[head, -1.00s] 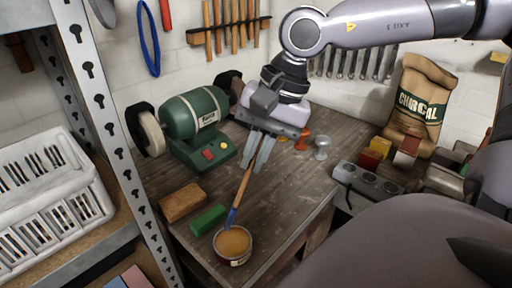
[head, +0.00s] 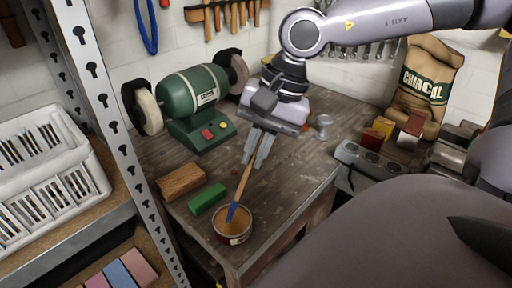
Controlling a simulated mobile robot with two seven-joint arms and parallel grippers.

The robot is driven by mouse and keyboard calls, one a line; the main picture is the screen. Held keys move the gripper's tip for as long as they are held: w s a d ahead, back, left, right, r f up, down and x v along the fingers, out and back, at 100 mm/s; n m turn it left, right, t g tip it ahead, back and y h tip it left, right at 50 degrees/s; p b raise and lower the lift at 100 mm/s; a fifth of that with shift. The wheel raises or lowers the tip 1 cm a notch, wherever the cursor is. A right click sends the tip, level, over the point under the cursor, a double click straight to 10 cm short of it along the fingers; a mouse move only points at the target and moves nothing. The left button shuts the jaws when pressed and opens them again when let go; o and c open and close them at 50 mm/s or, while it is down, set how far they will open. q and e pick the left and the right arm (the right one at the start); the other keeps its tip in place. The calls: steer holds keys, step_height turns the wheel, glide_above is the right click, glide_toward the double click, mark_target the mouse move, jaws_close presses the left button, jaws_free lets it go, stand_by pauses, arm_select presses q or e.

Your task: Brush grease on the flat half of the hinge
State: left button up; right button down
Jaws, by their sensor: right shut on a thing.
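My right gripper (head: 257,150) is shut on the wooden handle of a brush (head: 246,178), above the workbench. The brush slants down, and its blue lower end reaches into a round tin of brown-orange grease (head: 233,239) near the bench's front edge. The bristle tip is hidden or blends with the grease. I cannot make out the hinge in this view. My left gripper is not in view.
The wooden workbench (head: 285,187) carries a green bench grinder (head: 192,105), a brown block (head: 180,181) and a green block (head: 207,198). A grey power strip (head: 370,160) and a charcoal bag (head: 425,85) are at right. A metal shelf (head: 105,110) with a white basket (head: 50,170) stands left.

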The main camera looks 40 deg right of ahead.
steer(key=shift+f+b, duration=0.5)
steer(key=shift+b, duration=0.1)
stand_by(0.6)
steer(key=shift+f+b, duration=0.1)
steer(key=shift+b, duration=0.2)
stand_by(1.5)
steer(key=shift+r+p, duration=2.35)
steer(key=shift+r, duration=1.25)
steer(key=shift+f, duration=0.15)
step_height(320, 180, down, 7)
steer(key=b, duration=0.4)
steer(key=shift+b, duration=0.4)
